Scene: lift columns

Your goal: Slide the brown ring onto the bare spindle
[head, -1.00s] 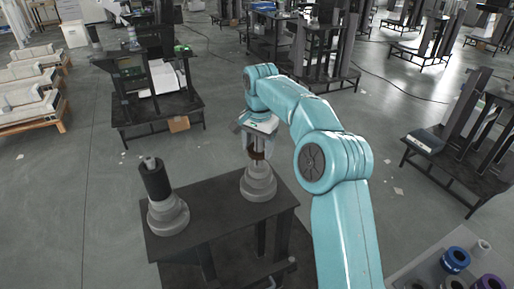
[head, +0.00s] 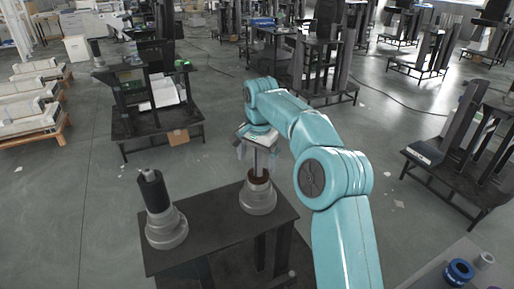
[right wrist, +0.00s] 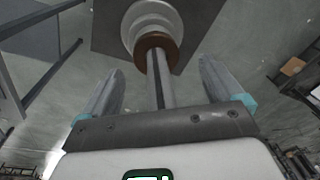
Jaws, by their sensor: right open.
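The brown ring (head: 259,177) sits around the right-hand spindle (head: 261,160), low down, on top of the stepped grey base (head: 257,198). In the right wrist view the brown ring (right wrist: 158,42) encircles the pale spindle (right wrist: 160,82) just above the round base (right wrist: 149,16). My right gripper (head: 258,156) is above the ring, with its fingers apart on either side of the spindle's upper part. In the right wrist view the open fingers (right wrist: 157,72) stand clear of the spindle and of the ring. My left gripper is not in view.
A second spindle with black rings (head: 155,191) stands on a grey base at the left of the dark table (head: 217,214). A blue ring (head: 459,271) lies on a grey surface at lower right. Other benches stand farther off.

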